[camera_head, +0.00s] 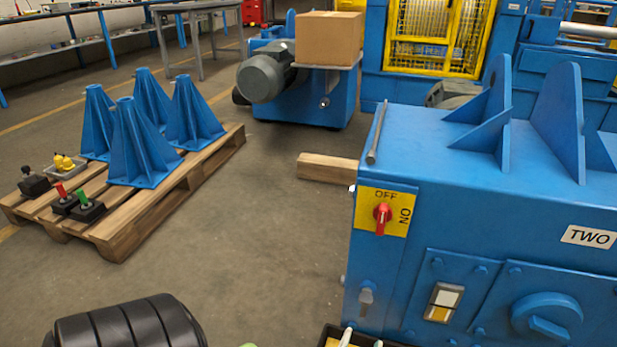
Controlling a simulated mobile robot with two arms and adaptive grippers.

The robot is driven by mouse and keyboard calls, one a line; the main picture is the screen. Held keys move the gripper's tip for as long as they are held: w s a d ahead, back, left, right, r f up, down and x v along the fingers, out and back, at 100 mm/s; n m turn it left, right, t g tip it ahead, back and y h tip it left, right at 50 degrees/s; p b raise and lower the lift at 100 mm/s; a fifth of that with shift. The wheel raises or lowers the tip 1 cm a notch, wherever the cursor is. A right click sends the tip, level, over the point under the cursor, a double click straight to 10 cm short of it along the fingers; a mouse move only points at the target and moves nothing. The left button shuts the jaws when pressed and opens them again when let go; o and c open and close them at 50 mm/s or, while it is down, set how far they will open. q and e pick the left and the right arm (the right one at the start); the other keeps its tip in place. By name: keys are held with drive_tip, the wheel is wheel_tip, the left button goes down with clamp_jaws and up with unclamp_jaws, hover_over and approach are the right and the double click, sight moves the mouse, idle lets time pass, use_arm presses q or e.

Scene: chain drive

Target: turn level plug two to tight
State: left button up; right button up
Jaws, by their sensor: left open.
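The blue machine housing marked TWO (588,237) fills the right side. Its front has a sight glass (443,303) with white above and yellow below, a round blue cover (546,312) and a small grey fitting (366,298) at the lower left. I cannot tell which part is the level plug. A black ribbed rounded part (125,325) at the bottom left edge may belong to my left arm. My left gripper's fingertips do not show clearly, and nothing is seen held. No gripper touches the machine front. My right gripper is not in view.
A red OFF/ON switch (382,214) on a yellow plate sits on the machine's corner. A dark tray (395,343) is cut off below. A pallet (120,237) carries blue stands. A wooden beam (325,168) lies behind the machine. The floor between is clear.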

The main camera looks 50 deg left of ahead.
use_arm(q)
drive_tip(key=d+r+m+g+h+p, duration=0.1)
drive_tip(key=d+m+h+p, duration=0.35)
drive_tip(key=m+p, duration=0.55)
drive_tip(key=d+r+m+h+p, duration=0.1)
drive_tip(key=d+m+h+p, duration=0.3)
drive_tip(key=m+p, duration=0.6)
drive_tip(key=s+a+f+m+g+p, duration=0.2)
drive_tip(key=s+m+g+p, duration=0.2)
drive_tip(key=s+m+p, duration=0.4)
drive_tip(key=s+a+f+m+g+h+p, duration=0.1)
drive_tip(key=s+m+g+p, duration=0.4)
drive_tip(key=s+m+p, duration=0.3)
drive_tip(key=s, duration=0.3)
drive_tip(key=shift+s+a+f+g, duration=0.25)
drive_tip(key=shift+a+f+g, duration=0.05)
drive_tip(key=shift+a+f, duration=0.1)
drive_tip(key=shift+h, duration=0.25)
